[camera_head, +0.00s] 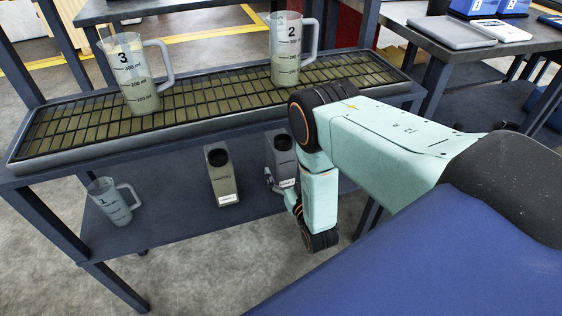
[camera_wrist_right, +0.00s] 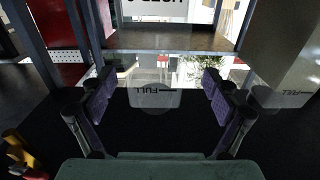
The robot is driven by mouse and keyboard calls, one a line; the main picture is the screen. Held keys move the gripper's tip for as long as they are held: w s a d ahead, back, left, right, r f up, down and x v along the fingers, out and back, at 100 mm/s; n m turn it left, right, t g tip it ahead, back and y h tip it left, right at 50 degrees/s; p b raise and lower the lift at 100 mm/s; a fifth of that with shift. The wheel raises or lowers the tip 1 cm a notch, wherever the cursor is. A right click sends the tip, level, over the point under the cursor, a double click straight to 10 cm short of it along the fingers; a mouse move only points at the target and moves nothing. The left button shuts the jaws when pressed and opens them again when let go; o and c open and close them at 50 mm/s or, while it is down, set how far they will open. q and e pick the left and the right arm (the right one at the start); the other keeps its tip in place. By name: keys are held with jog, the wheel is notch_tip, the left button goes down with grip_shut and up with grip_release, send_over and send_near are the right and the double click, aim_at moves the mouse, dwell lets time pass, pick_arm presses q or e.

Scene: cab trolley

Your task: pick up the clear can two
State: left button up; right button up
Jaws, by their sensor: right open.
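Two tall grey-green cans with dark round openings and pale labels stand on the trolley's lower shelf in the head view: a left can (camera_head: 222,178) and a right can (camera_head: 285,160). Their labels are too small to read, so I cannot tell which is can two. My right gripper (camera_head: 282,184) is down at the right can, its fingers beside the can's lower part. In the right wrist view the gripper (camera_wrist_right: 156,90) is open, and a see-through shape marked FULL (camera_wrist_right: 155,101) shows between the fingers. Contact cannot be told. My left gripper is not in view.
Above, a gridded tray (camera_head: 60,128) holds jug 3 (camera_head: 132,75) and jug 2 (camera_head: 286,45). Jug 1 (camera_head: 108,203) stands on the lower shelf (camera_head: 165,215) at the left. The tray's front edge overhangs the shelf. Another table (camera_head: 470,45) stands at upper right.

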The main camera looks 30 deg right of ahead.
aim_at(283, 139)
jog(key=b+x, duration=0.1)
jog(key=x, duration=0.2)
jog(key=shift+w+d+f+b, duration=0.1)
jog(key=shift+w+d+b, duration=0.2)
jog(key=shift+b, duration=0.05)
jog(key=shift+w+d, duration=0.2)
jog(key=shift+w, duration=0.4)
jog(key=shift+c, duration=0.3)
jog(key=shift+c, duration=0.8)
jog(key=c, duration=1.6)
jog(key=shift+o, duration=0.2)
notch_tip(283, 139, up, 10)
jog(key=p, duration=0.5)
jog(key=shift+r, duration=0.3)
